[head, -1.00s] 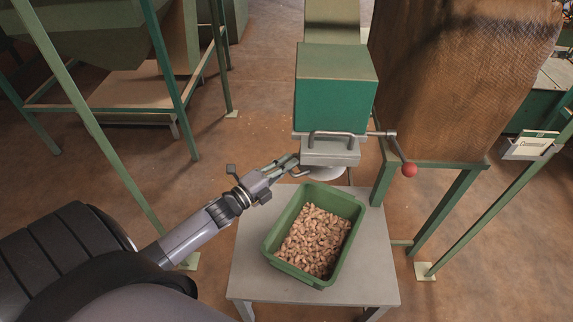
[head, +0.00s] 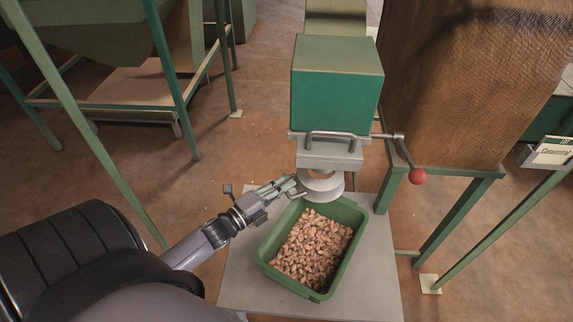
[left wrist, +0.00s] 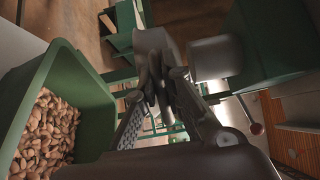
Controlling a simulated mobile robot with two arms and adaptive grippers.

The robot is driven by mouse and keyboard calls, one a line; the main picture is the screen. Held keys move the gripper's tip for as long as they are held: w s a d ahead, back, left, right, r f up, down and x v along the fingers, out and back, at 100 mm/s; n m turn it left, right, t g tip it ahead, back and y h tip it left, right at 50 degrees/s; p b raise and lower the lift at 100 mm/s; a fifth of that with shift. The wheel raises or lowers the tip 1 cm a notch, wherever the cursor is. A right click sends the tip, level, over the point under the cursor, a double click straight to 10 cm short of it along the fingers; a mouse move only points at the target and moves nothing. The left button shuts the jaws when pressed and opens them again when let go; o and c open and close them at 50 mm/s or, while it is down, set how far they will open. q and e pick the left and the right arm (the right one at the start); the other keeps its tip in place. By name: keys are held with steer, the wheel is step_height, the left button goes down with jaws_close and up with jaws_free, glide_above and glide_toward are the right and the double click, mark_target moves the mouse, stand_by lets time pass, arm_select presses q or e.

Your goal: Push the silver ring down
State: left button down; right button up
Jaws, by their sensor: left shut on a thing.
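The silver ring (head: 325,188) hangs below the grey block of the green hopper machine, around its spout (head: 318,175). A gap with part of the spout shows between ring and block. My left gripper (head: 291,187) is shut on the ring's left edge, coming in from the lower left. In the left wrist view, my fingers (left wrist: 162,82) close on the ring (left wrist: 152,42), and the fingertips hide part of it. My right gripper is not in view.
A green bin (head: 346,252) of nuts stands on a grey table (head: 238,272) below the spout. The green hopper box (head: 336,85) is above, with a handle and a red-knobbed lever (head: 418,176) at right. Green frame legs stand left.

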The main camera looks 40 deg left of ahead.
arm_select(q)
steer(key=c, duration=1.9)
jaws_free()
steer(key=shift+s+f, duration=0.1)
steer(key=shift+f, duration=0.35)
steer(key=shift+c, duration=0.2)
steer(key=shift+o, duration=1.2)
steer(key=shift+r, duration=0.2)
steer(key=v, duration=1.2)
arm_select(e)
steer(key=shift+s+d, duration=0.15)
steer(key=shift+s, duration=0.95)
